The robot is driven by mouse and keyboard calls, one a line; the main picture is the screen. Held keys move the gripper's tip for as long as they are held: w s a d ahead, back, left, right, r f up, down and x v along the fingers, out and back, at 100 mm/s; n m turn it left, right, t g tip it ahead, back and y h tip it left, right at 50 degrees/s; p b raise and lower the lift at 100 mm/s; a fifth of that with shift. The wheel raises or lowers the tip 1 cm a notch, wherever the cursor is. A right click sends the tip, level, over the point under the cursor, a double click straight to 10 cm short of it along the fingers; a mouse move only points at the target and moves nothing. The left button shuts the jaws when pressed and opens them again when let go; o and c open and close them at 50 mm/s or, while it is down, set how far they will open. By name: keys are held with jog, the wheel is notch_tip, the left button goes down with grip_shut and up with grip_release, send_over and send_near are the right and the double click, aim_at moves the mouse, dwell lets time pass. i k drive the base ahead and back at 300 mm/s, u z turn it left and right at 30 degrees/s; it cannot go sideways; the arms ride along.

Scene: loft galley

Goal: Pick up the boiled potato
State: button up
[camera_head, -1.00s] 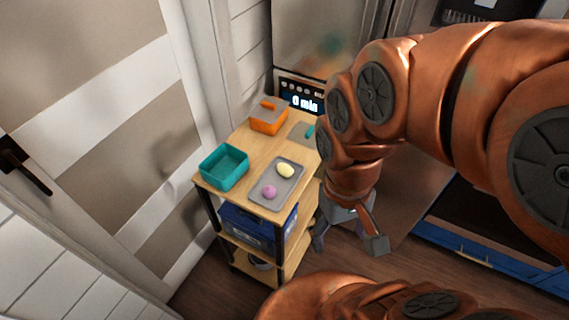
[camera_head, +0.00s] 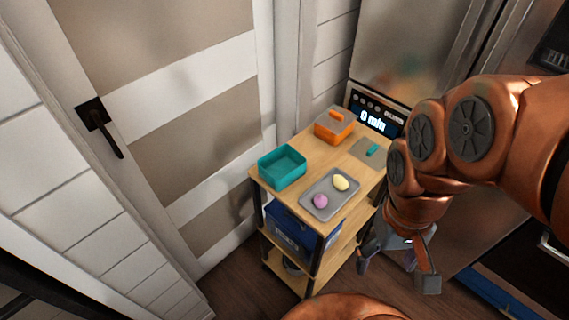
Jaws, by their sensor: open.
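A pale yellow, rounded boiled potato (camera_head: 341,183) lies on a grey tray (camera_head: 318,210) on top of the wooden cart. A pink-purple round item (camera_head: 320,201) lies on the same tray, nearer the front and apart from the potato. My gripper (camera_head: 399,271) is open and appears empty. It hangs to the right of the cart, lower in the picture than the tray, with its fingers spread and pointing down. It is apart from the potato.
A teal open bin (camera_head: 282,168) stands left of the tray. An orange lidded box (camera_head: 334,126) and a grey board with a teal item (camera_head: 373,150) are behind. A blue crate (camera_head: 290,232) sits on the shelf below. A door (camera_head: 165,120) is at left.

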aim_at(340, 183)
jog(key=u, duration=0.5)
jog(key=k, duration=1.25)
jog(key=u, duration=0.9)
jog(key=i, duration=1.05)
jog(key=z, duration=0.5)
